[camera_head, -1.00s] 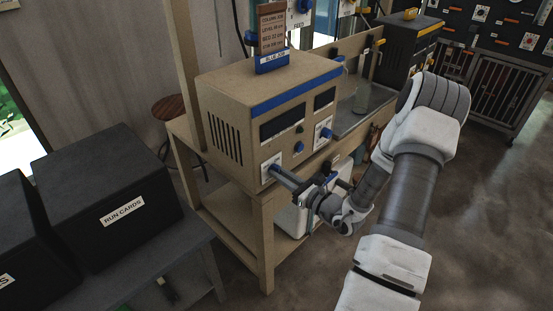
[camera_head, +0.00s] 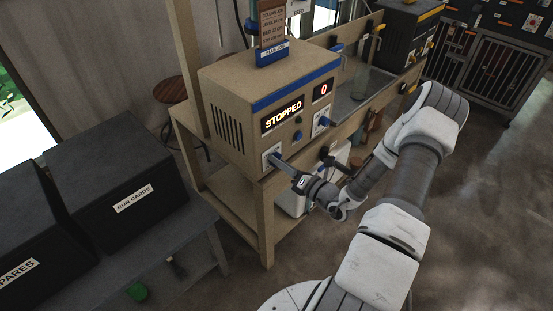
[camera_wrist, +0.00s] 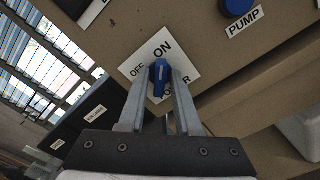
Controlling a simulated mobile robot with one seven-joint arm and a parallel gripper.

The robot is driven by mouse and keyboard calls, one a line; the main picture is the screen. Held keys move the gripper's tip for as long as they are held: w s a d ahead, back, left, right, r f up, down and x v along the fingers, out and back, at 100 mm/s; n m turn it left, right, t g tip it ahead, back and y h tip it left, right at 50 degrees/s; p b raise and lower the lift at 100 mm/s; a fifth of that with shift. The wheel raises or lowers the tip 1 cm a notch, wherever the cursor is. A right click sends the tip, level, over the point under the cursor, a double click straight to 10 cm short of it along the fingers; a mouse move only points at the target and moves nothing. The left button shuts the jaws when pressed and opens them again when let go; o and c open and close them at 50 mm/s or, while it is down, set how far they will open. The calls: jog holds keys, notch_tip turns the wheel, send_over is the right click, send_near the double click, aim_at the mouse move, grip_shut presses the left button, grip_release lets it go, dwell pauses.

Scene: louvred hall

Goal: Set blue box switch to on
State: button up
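The blue box (camera_head: 240,95) is a tan cabinet with a blue stripe and a "BLUE JOB" tag on top. Its display (camera_head: 283,115) is lit and reads "STOPPED", with a lit "0" beside it. The power switch is a blue knob (camera_wrist: 160,78) on a white plate marked OFF, ON and POWER. The knob stands upright in the wrist view, pointing at ON. My gripper (camera_wrist: 161,72) has one finger on each side of the knob and looks shut on it. In the head view my gripper (camera_head: 280,161) reaches the box's lower left front and hides the knob.
A second blue knob marked PUMP (camera_wrist: 237,7) is to the right of the switch. The wooden bench (camera_head: 262,215) carries the box. A black box labelled RUN CARDS (camera_head: 120,185) stands on a dark table at left. Open floor lies at right.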

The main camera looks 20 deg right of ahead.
jog(key=shift+o, duration=1.1)
jog(key=p+v, duration=0.1)
jog(key=v, duration=0.6)
